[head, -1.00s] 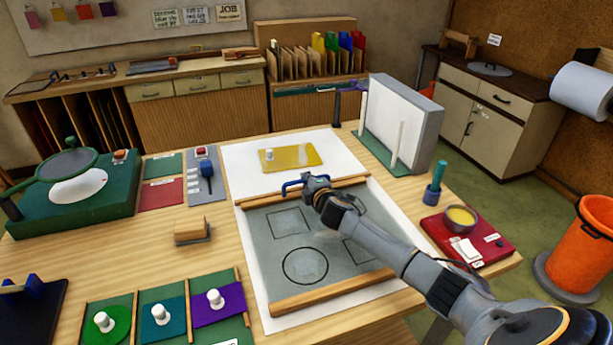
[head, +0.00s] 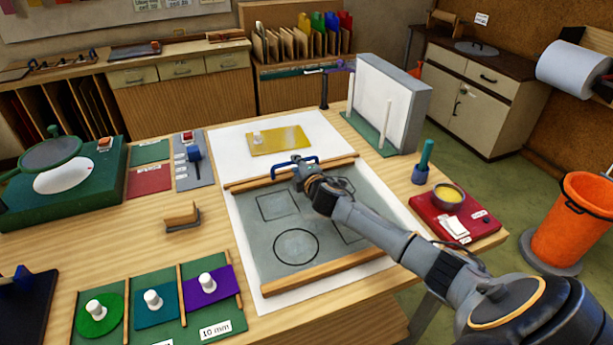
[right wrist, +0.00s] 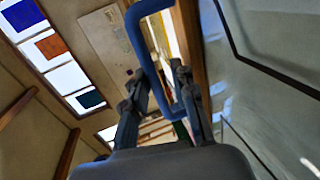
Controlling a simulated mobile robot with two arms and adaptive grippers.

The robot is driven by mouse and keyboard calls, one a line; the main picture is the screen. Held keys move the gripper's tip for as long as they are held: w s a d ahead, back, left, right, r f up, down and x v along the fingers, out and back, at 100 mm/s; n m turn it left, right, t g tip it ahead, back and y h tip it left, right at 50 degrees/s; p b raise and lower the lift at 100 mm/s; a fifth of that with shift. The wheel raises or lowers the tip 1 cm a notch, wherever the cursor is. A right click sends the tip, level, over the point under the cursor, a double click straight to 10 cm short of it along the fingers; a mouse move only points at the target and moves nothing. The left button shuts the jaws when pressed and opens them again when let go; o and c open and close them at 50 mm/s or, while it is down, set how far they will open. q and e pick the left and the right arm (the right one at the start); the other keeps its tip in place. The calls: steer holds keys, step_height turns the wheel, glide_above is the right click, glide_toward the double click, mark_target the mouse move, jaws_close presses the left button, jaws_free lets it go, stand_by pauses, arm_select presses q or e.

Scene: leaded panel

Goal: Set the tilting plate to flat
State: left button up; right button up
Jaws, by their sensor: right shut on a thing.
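The tilting plate is a grey glossy panel (head: 270,228) with drawn outlines, a circle among them. Wooden rails run along its far and near edges, and a blue bar handle (head: 282,168) stands at the far rail. In the head view it looks nearly level over a white sheet; a slight tilt cannot be told. My right gripper (head: 301,172) is shut on the handle. In the right wrist view the blue handle (right wrist: 146,48) runs between the two fingers, with the grey plate (right wrist: 262,105) at right. My left gripper is not in view.
A yellow glass piece (head: 290,141) with a white knob lies behind the plate. A white upright panel (head: 385,105) stands at back right. A red tray (head: 470,228) with a yellow pot is at right, colored knobbed pieces at front left. A wooden-handled block (head: 181,216) lies left of the plate.

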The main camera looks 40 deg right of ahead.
steer(key=v, duration=1)
steer(key=shift+s, duration=0.25)
